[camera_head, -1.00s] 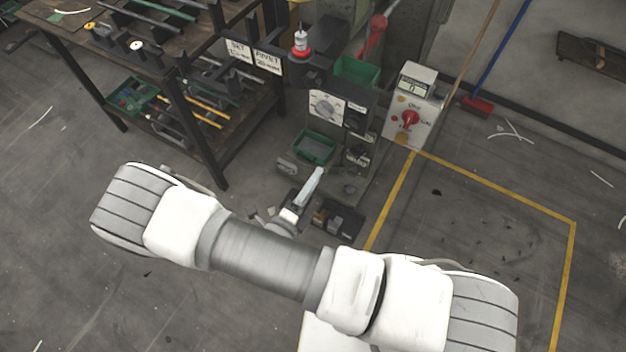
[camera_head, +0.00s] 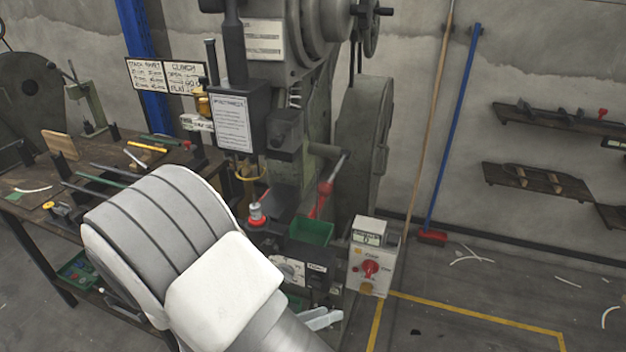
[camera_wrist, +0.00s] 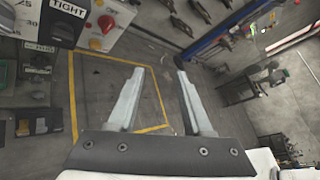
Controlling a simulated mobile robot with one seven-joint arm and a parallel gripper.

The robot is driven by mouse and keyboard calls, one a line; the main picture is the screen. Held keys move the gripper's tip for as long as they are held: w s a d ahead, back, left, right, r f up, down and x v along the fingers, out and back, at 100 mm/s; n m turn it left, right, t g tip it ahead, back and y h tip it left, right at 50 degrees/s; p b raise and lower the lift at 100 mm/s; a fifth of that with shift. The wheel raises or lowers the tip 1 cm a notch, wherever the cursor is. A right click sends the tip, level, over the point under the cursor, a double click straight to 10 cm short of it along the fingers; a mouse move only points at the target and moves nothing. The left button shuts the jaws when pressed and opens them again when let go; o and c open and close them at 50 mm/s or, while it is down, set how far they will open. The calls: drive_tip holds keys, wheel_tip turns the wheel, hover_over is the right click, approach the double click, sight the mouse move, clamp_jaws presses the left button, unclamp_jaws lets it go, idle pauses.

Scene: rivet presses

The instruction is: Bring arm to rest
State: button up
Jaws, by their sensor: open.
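My gripper (camera_wrist: 158,100) shows in the wrist view with its two fingers apart and nothing between them. Bare floor and part of a yellow line lie beyond the fingers. In the head view my arm crosses the lower left and partly hides the workbench and the front of the press. A pale finger piece of my gripper (camera_head: 322,318) shows low beside the arm there; the rest of the gripper is hidden.
The rivet press (camera_head: 305,100) stands in the middle. A control box with a red knob (camera_head: 369,268) stands at its right. The workbench (camera_head: 30,205) with tools is at left. A blue-handled broom (camera_head: 453,130) leans on the wall. Floor at right, marked by a yellow line (camera_head: 480,315), is mostly clear.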

drive_tip(key=s+d+r+m+y, duration=0.3)
drive_tip(key=d+r+m+y, duration=0.1)
drive_tip(key=r+m, duration=0.5)
drive_tip(key=s+d+r+m+g+y+p, duration=0.1)
drive_tip(key=s+d+r+m+y, duration=0.2)
drive_tip(key=r+m, duration=0.5)
drive_tip(key=s+d+r+m+g+y+p, duration=0.1)
drive_tip(key=s+d+r+m+y, duration=0.2)
drive_tip(key=r+m, duration=0.6)
drive_tip(key=d+m+y, duration=0.2)
drive_tip(key=m, duration=0.4)
drive_tip(key=shift+s+d+r, duration=0.15)
drive_tip(key=shift+s+r, duration=0.05)
drive_tip(key=shift+r, duration=0.15)
